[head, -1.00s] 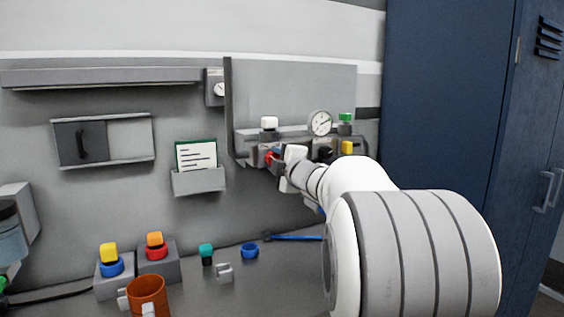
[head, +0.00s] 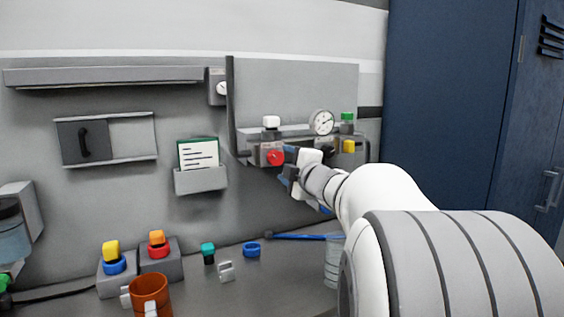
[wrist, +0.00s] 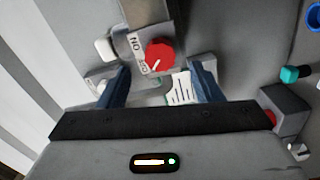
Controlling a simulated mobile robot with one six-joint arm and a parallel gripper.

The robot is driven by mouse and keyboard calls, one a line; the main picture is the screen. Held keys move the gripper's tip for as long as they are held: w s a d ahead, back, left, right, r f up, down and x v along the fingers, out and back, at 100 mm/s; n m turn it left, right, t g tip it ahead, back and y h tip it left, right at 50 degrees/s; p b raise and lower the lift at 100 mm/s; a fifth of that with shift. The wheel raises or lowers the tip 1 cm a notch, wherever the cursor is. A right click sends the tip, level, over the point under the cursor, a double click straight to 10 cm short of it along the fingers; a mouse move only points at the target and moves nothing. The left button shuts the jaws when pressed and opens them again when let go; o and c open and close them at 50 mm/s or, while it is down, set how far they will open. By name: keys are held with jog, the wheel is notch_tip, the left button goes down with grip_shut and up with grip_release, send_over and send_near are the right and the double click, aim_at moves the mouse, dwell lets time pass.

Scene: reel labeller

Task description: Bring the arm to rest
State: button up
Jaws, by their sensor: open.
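My gripper (wrist: 155,95) is open and empty in the wrist view, its two blue fingers apart. A red rotary knob (wrist: 159,55) on a grey plate marked "ON" and "OFF" lies beyond the fingertips, apart from them. In the head view the red knob (head: 276,157) sits on the front of the wall unit, and my gripper (head: 290,165) is just right of it and slightly lower. My arm reaches in from the lower right and hides part of the bench and the unit's lower right.
A round gauge (head: 321,122), a white button (head: 271,122), a green knob (head: 347,117) and a yellow knob (head: 348,146) surround the unit. An orange mug (head: 150,294) and a glass (head: 333,262) stand on the bench. A blue cabinet (head: 440,100) is at right.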

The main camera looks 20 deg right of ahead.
jog(key=shift+s+d, duration=0.1)
jog(key=shift+s, duration=1.25)
